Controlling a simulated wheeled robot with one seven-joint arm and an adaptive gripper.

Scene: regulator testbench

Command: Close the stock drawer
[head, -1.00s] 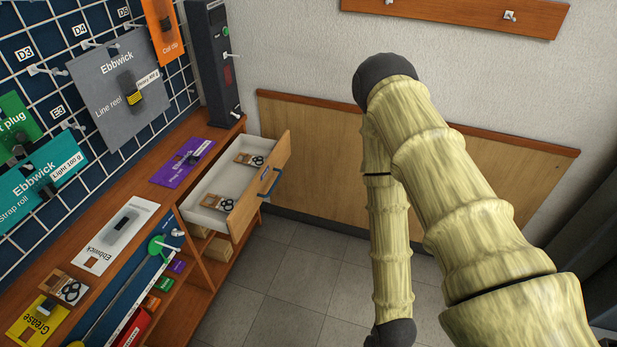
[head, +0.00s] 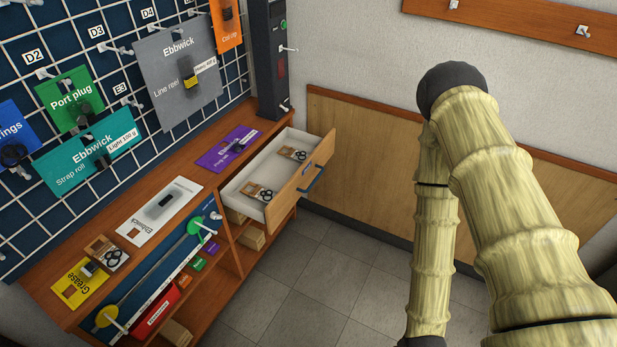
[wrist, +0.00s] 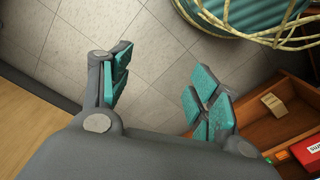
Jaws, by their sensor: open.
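The stock drawer (head: 300,188) stands pulled out of the wooden bench, with a light wood front and a blue-grey handle (head: 311,180). Its pale inside holds small brown-carded items with black rings (head: 260,192). My gripper (wrist: 158,88) shows in the wrist view, open and empty, its teal-padded fingers spread over the grey tiled floor. In the head view my arm reaches down on the right, apart from the drawer, and the gripper is out of that picture. The drawer itself cannot be made out in the wrist view.
The bench top (head: 190,225) holds a purple card (head: 228,148), a white card (head: 158,212) and a yellow Grease card (head: 80,284). Open shelves below hold boxes, including a red one (head: 157,310). Tiled floor (head: 300,270) is free before the bench. A teal, cord-wrapped object (wrist: 255,15) shows in the wrist view.

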